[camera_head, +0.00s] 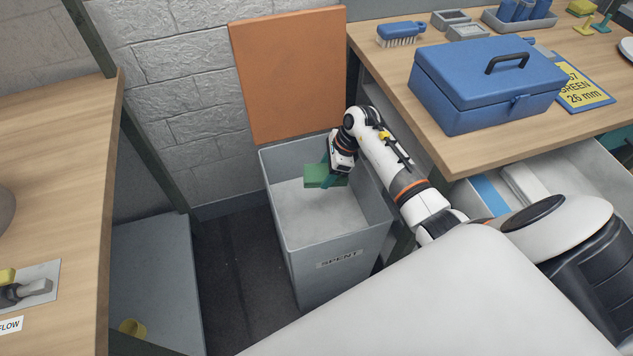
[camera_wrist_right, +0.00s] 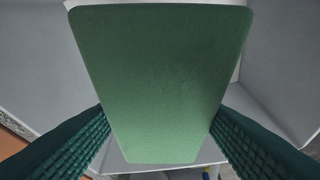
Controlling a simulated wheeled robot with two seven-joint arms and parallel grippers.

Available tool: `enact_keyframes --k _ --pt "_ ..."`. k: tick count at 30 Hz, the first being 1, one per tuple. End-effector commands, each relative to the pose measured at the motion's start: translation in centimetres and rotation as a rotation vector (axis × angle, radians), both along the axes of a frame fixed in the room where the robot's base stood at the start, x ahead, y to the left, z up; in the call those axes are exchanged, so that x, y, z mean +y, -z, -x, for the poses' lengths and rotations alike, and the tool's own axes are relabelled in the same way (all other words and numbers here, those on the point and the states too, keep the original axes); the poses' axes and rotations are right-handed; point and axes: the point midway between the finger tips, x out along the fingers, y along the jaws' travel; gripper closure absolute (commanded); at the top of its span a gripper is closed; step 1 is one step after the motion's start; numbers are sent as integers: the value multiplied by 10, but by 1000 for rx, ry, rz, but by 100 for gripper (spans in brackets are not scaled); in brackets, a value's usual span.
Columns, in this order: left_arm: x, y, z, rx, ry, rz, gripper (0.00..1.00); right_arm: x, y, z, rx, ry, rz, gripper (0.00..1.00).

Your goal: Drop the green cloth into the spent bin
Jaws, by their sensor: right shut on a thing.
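The green cloth (camera_head: 322,177) is a flat, block-like piece held by my right gripper (camera_head: 334,179). In the right wrist view the cloth (camera_wrist_right: 160,80) fills the middle, with the ridged dark green fingers of the right gripper (camera_wrist_right: 160,135) on both its sides, shut on it. The grey spent bin (camera_head: 340,258), labelled SPENT, stands open on the floor. The cloth and gripper are over the bin's opening, near its back; I cannot tell exactly how high. In the wrist view grey bin walls (camera_wrist_right: 40,60) surround the cloth. My left gripper is not in view.
An orange panel (camera_head: 288,75) stands upright behind the bin. To the right, a wooden bench (camera_head: 391,70) carries a blue toolbox (camera_head: 485,85) and a blue brush (camera_head: 401,32); an open drawer (camera_head: 580,185) is below. Another wooden bench (camera_head: 60,150) is at left.

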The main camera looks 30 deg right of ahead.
Motion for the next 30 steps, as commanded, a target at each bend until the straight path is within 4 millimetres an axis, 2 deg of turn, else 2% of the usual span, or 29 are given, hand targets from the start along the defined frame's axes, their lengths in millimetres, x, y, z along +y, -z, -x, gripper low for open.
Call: enact_keyframes --k 10,11,15,24,26,30 --pt "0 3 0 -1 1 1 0 0 4 0 -1 -1 -1 63" --pt "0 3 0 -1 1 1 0 0 4 0 -1 -1 -1 40" --pt "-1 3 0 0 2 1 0 0 4 0 -1 -1 -1 17" --pt "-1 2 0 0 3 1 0 0 2 0 0 -1 0 16" --pt "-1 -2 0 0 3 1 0 -1 -2 0 -1 -1 2 16" --pt "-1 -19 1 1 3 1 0 -1 -23 0 -1 -2 3 16"
